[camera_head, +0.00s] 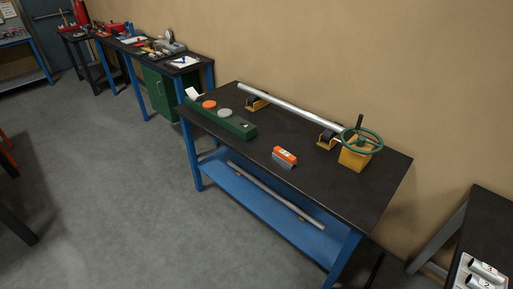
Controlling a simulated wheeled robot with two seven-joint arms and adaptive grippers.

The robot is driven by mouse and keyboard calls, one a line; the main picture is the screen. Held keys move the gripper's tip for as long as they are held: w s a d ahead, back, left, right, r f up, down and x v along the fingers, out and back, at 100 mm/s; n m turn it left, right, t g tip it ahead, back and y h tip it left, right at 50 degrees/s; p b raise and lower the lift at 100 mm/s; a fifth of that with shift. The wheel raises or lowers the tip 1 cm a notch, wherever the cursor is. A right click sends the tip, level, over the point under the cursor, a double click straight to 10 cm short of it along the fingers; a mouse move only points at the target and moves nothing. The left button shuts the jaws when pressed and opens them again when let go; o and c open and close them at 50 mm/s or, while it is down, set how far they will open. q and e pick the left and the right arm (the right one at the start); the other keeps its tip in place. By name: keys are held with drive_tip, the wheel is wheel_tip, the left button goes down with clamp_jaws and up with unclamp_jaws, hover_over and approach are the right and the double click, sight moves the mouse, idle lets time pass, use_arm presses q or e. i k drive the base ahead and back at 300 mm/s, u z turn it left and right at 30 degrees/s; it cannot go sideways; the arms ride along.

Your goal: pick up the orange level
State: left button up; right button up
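The orange level (285,155) is a small block with an orange upper part and a grey lower part. It sits on the black top of the blue-legged workbench (330,190), near its front edge at about the middle. Nothing covers it. Neither of my grippers shows in the head view.
A green box (238,127) with orange and grey round pieces lies left of the level. Behind it, a silver pipe (290,109) rests on supports, with a green handwheel (362,143) on a yellow block at right. The floor (100,190) in front is mostly clear.

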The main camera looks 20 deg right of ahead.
sight(283, 156)
drive_tip(key=i, duration=0.75)
drive_tip(key=z, duration=0.95)
drive_tip(key=i, duration=0.8)
drive_tip(key=z, duration=0.9)
